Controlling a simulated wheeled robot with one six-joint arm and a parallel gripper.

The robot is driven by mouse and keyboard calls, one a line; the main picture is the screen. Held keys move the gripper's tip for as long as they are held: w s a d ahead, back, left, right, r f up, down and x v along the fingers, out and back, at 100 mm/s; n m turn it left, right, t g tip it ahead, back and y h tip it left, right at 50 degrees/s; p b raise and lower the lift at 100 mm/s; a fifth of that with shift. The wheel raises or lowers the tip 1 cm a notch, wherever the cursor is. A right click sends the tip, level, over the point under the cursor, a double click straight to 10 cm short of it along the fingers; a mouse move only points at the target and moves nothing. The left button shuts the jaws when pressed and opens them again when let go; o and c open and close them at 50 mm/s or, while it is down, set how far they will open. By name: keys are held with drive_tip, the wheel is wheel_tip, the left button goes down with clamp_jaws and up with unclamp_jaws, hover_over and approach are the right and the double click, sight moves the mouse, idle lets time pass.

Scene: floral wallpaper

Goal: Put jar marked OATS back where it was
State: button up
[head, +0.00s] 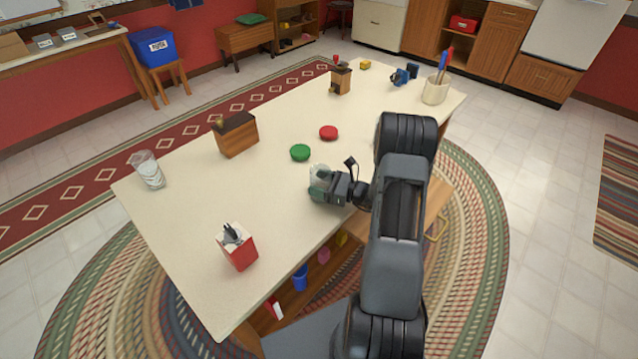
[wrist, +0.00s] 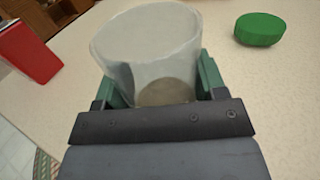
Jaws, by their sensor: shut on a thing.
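A clear, whitish jar (wrist: 150,50) stands between my gripper's fingers in the wrist view, its wide round mouth open. No OATS marking shows on the side I see. In the head view the jar (head: 316,176) is small and partly hidden by my gripper (head: 322,187), near the table's right side. My gripper (wrist: 155,88) is shut on the jar, with a greenish finger on each side. I cannot tell whether the jar touches the tabletop.
On the table (head: 190,220) are a green disc (head: 300,152), a red disc (head: 328,132), a wooden box (head: 236,138), a measuring jug (head: 149,171), a red container (head: 238,250), a grinder (head: 340,80) and a utensil crock (head: 435,91). Shelves below hold small items. The table's left middle is clear.

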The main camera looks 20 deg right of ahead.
drive_tip(key=shift+f, duration=0.2)
drive_tip(key=o, duration=1)
drive_tip(key=shift+r, duration=0.2)
drive_tip(key=b+v, duration=0.1)
drive_tip(key=v, duration=1.1)
drive_tip(key=shift+r, duration=0.1)
